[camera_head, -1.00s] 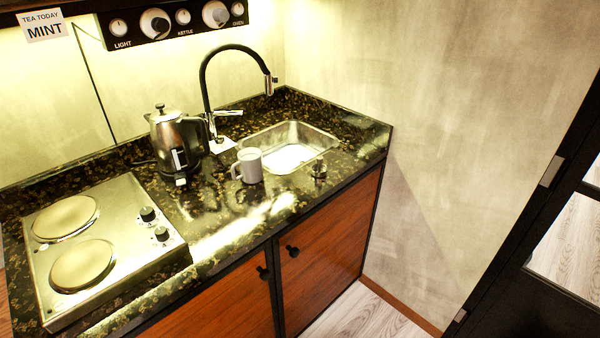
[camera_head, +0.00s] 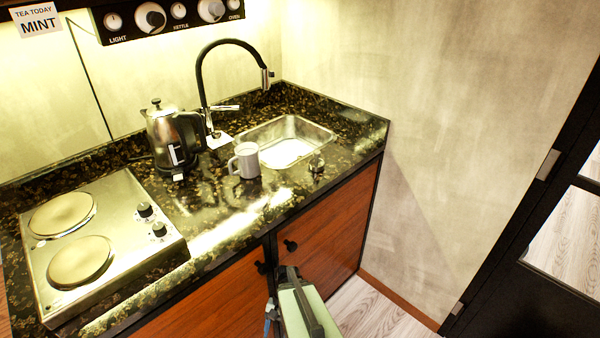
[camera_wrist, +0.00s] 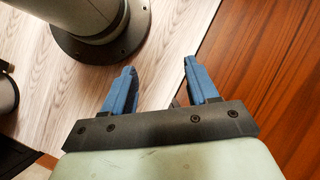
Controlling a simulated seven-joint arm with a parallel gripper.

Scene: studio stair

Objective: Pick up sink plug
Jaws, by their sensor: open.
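A small metallic piece that looks like the sink plug (camera_head: 317,162) sits on the dark stone counter (camera_head: 215,205), just in front of the right part of the steel sink (camera_head: 284,150). My gripper enters the head view at the bottom, in front of the cabinet and well away from the plug. In the wrist view my gripper (camera_wrist: 160,67) has its two blue fingers spread apart with nothing between them. It points at the floor beside the wooden cabinet front. The plug is not in the wrist view.
A grey mug (camera_head: 246,160) stands close to the left of the plug. A kettle (camera_head: 172,140), a black tap (camera_head: 203,95) and a two-plate hob (camera_head: 105,245) are further left. Cabinet doors (camera_head: 325,230) with dark knobs face front. A wall bounds the right.

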